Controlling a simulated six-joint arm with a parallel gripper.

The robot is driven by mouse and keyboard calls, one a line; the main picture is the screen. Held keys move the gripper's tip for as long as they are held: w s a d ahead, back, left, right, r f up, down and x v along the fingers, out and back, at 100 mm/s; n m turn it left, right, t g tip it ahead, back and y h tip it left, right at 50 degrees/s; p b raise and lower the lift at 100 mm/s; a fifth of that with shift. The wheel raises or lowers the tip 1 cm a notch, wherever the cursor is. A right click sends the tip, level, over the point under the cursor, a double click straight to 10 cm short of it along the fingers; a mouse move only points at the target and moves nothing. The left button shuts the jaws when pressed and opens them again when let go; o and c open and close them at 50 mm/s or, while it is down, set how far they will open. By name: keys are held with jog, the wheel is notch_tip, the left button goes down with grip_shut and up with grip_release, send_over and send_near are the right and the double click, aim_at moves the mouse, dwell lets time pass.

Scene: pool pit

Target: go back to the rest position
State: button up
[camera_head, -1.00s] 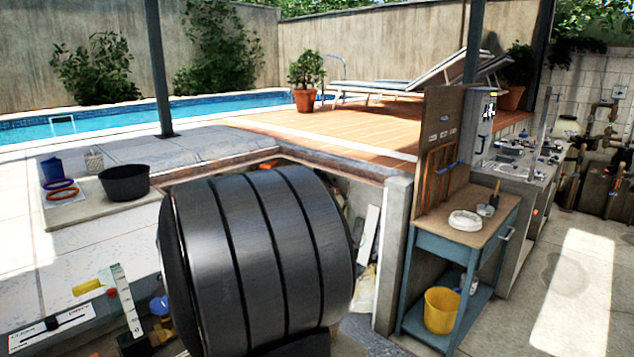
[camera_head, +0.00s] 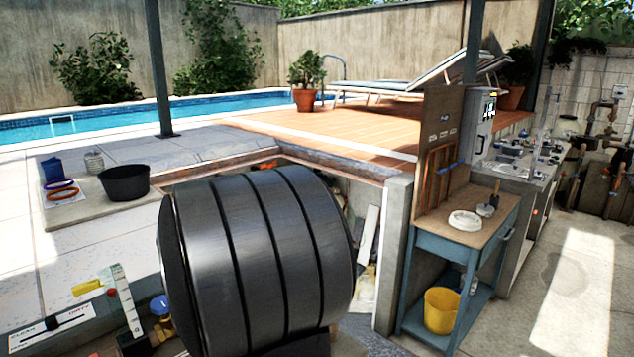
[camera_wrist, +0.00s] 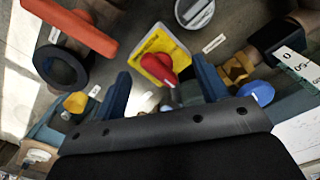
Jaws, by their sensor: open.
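My gripper (camera_wrist: 163,86) shows in the wrist view with its two blue fingers spread apart and nothing held between them. Beyond the gap between the fingers is a red knob (camera_wrist: 158,68) on a yellow plate (camera_wrist: 150,45). I cannot tell the exact distance from the fingertips to the knob. In the head view my gripper does not show; a large dark ribbed part of my own arm fills the lower middle and hides what is behind it.
The wrist view shows an orange-red handle (camera_wrist: 70,25), a black ring (camera_wrist: 60,68), a round gauge (camera_wrist: 195,12) and a blue knob (camera_wrist: 257,93) around the fingers. In the head view, a blue workbench (camera_head: 462,235) stands right and a black tub (camera_head: 124,182) left.

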jog(key=n, duration=0.5)
dwell(0.4)
dwell(0.4)
jog(key=m, duration=0.8)
jog(key=shift+m, duration=0.8)
